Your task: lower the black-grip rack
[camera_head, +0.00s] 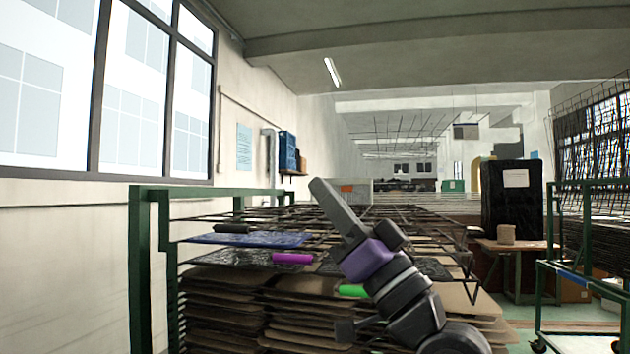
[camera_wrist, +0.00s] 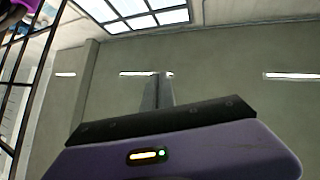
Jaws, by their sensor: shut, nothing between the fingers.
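The black grip (camera_head: 231,228) is on the front edge of a wire rack in the green-framed stand, near its left post. A blue panel (camera_head: 262,240) lies just below the grip's level in this view. A magenta grip (camera_head: 292,258) and a green grip (camera_head: 352,291) are lower and further right. My gripper (camera_head: 322,190) points up and left, to the right of the black grip and apart from it. Its fingers are together and empty in the wrist view (camera_wrist: 158,78). The black grip is not visible in the wrist view; a magenta piece (camera_wrist: 22,5) shows in its top left corner.
Stacks of brown panels (camera_head: 220,305) fill the stand's lower part. The green post (camera_head: 140,265) stands at the left, near the wall. My arm covers part of the racks' right side. A green cart (camera_head: 575,280) stands at the right. The air above the racks looks open.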

